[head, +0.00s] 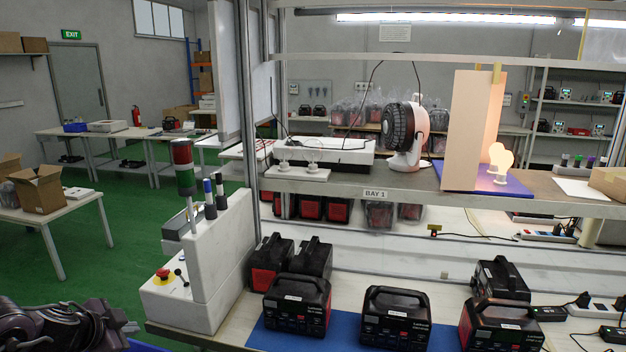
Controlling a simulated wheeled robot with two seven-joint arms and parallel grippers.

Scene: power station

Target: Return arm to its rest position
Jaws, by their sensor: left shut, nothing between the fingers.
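My left arm comes in at the lower left corner of the head view. My left gripper (128,327) is shut and empty, low at the left. It is apart from the bench and from everything on it. My right gripper is not in view.
A white control box (178,298) with a red emergency button stands to the right of my left gripper. Black power stations (396,318) stand on the workbench. A shelf above bears a fan (408,135) and a lit bulb (500,158). Green floor (110,270) is clear at left.

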